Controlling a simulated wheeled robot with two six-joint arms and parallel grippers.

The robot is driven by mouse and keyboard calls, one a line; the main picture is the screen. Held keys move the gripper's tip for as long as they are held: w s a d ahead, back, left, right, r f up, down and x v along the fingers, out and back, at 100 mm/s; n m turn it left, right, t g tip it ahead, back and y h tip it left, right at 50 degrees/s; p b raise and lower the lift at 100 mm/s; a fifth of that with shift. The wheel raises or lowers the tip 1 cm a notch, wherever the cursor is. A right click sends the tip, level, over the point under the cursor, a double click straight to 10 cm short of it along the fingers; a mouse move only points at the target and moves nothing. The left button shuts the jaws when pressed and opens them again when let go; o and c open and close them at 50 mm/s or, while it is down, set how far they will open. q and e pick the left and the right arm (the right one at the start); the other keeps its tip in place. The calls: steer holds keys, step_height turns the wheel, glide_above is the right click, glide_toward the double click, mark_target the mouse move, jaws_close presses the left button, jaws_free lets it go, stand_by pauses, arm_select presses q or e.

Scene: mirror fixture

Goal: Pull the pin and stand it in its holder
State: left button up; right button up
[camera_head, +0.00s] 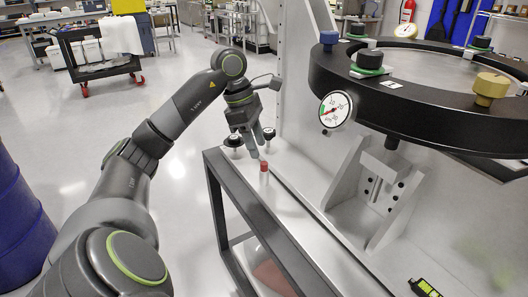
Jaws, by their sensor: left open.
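A small red-topped piece (264,167), which looks like the pin, stands upright on the pale ledge (290,195) of the fixture. My left gripper (257,154) points down just above and behind it, with its fingers apart and nothing visible between them. I cannot tell whether a fingertip touches the red top. I cannot make out the pin's holder for sure. My right gripper is not in view.
Black knobs (234,141) stand on the ledge by my gripper. A large black ring (430,95) with knobs and a dial gauge (336,109) overhangs at right. A yellow-black device (424,287) lies at lower right.

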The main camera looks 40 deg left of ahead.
arm_select(q)
steer(key=p+v, duration=0.6)
steer(key=v, duration=0.6)
steer(key=shift+r, duration=0.4)
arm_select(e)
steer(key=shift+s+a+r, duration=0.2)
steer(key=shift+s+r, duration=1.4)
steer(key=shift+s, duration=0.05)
arm_select(q)
steer(key=shift+s, duration=0.1)
